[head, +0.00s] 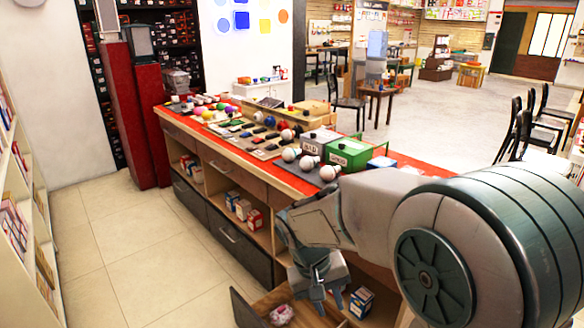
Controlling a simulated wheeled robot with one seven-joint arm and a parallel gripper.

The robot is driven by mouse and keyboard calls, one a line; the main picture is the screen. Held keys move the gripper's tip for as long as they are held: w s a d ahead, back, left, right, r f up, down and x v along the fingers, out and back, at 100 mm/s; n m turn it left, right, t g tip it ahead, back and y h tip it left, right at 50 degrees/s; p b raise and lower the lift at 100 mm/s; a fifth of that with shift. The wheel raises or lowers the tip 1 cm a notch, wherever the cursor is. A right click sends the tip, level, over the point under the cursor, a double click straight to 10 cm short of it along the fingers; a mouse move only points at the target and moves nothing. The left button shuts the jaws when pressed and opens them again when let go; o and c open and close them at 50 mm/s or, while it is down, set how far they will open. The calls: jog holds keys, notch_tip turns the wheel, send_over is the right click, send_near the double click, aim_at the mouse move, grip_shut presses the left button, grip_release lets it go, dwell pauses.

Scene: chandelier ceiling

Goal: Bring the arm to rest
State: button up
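My arm reaches in from the right of the head view and bends down in front of the counter. My gripper (328,298) hangs at its end, pointing down, low beside the counter's front. Its fingers are small and partly merge with the wrist, so I cannot tell whether they are open or shut. I see no object clearly held in it. Below it is an open drawer (243,309) with a pinkish-white item (281,315) inside, near the bottom edge of the picture.
The long counter (222,161) carries many small goods, a green box (349,154) and several white balls. A blue-and-white box (361,302) is close to my gripper. Tiled floor (130,240) is free on the left, up to a shelf (25,215). Chairs (519,135) stand at the right.

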jog(key=s+d+r+t+y+p, duration=0.1)
jog(key=s+d+r+p, duration=0.1)
jog(key=r, duration=0.3)
jog(key=s+d+r+m+t+y+p, duration=0.1)
jog(key=s+d+r+p, duration=0.2)
jog(key=s+r+p, duration=0.1)
jog(key=s+d+r+t+y+p, duration=0.1)
jog(key=s+d+r+p, duration=0.1)
jog(key=s+r, duration=0.2)
jog(key=shift+s+d+r+m+y+p, duration=0.3)
jog(key=shift+s+r+m+p, duration=0.1)
jog(key=shift+r, duration=0.9)
